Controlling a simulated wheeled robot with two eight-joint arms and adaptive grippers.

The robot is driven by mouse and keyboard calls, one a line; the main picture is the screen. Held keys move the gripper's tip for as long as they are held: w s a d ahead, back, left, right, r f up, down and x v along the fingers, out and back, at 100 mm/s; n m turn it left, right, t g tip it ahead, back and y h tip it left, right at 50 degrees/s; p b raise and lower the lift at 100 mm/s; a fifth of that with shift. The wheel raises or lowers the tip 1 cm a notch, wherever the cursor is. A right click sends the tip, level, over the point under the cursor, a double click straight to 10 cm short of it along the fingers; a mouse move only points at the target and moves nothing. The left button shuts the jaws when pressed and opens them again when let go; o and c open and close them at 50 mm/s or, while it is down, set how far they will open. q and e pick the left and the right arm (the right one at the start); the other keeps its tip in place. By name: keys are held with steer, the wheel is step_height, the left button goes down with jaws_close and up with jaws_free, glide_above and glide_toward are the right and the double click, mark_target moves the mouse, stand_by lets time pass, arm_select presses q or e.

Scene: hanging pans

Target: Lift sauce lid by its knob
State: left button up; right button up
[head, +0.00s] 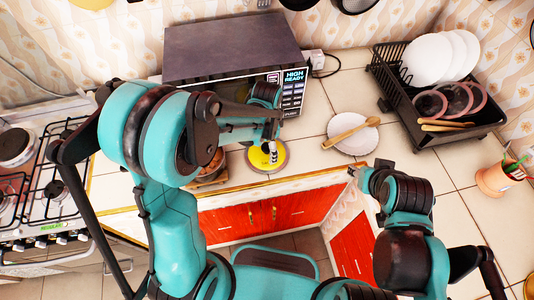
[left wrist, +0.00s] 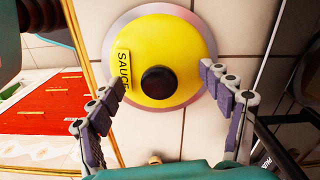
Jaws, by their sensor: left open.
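The yellow sauce lid (head: 262,161) lies on the tiled counter in front of the microwave. In the left wrist view the lid (left wrist: 180,40) shows a grey rim, a "SAUCE" label and a round black knob (left wrist: 158,82) in its middle. My left gripper (head: 270,150) is over the lid. In the left wrist view the left gripper (left wrist: 162,76) is open, with one finger on each side of the knob and a gap to it. My right gripper (head: 358,172) is near the counter's front edge, away from the lid; its finger opening is unclear.
A microwave (head: 235,50) stands behind the lid. A white plate (head: 355,140) with a wooden spoon (head: 345,132) lies to the right. A black dish rack (head: 460,130) is farther right. A stove (head: 45,185) is at the left. A food-filled dish (head: 213,168) is partly hidden by my left arm.

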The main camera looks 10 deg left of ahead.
arm_select(q)
steer(key=shift+r, duration=0.1)
steer(key=shift+c, duration=1.3)
steer(key=shift+s, duration=0.1)
jaws_close()
